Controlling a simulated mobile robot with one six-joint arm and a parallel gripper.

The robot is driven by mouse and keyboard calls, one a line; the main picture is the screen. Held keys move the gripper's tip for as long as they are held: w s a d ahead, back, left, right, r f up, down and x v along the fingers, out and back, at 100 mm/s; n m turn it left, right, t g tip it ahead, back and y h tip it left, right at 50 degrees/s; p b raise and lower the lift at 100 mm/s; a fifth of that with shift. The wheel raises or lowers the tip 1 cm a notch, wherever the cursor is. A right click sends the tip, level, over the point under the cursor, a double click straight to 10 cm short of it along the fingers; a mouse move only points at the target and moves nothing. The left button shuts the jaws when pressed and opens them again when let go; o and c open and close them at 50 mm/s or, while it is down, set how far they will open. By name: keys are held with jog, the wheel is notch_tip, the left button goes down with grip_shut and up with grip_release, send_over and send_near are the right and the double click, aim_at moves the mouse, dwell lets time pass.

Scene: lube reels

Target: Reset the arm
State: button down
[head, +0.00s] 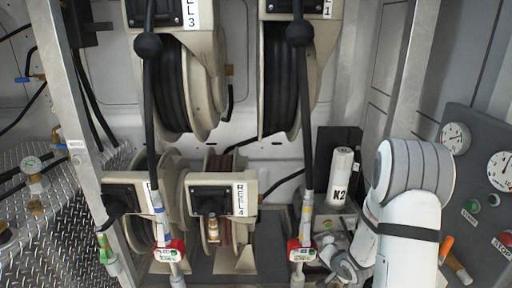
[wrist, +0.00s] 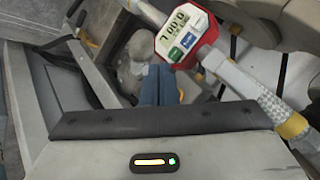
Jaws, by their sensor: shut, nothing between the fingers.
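My gripper (wrist: 160,84) shows in the wrist view as two blue fingers held together, with nothing visible between them. Its grey body and dark band fill the lower part of that view. A red meter with a digital display (wrist: 184,38) is just beyond and right of the fingertips, on a pale nozzle pipe; I see no contact. In the head view my white arm (head: 408,230) comes in at the right and bends down. The gripper's fingers cannot be made out there.
Two red meters, a left one (head: 169,251) and a right one (head: 301,250), hang on hoses from the upper reels. REEL 4 (head: 216,192) is between them. A white K2 canister (head: 341,176) and a gauge panel (head: 482,180) are near my arm. Diamond-plate metal lies at left.

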jog(key=s+a+r+n+g+h, duration=0.1)
jog(key=s+r+n+h, duration=0.1)
jog(key=s+r, duration=0.45)
jog(key=s+r+n+g+h, duration=0.1)
jog(key=s+r+n+g, duration=0.15)
jog(key=r, duration=0.75)
jog(key=s+a+r+n+g, duration=0.1)
jog(key=s+a+r+n, duration=0.1)
jog(key=s, duration=0.6)
jog(key=s+a+r+n+g+y, duration=0.1)
jog(key=s+a+r+n, duration=0.1)
jog(key=s+a+r, duration=0.3)
jog(key=s, duration=0.4)
jog(key=shift+s+a+r+n, duration=0.2)
jog(key=shift+s+n, duration=0.05)
jog(key=shift+n, duration=0.1)
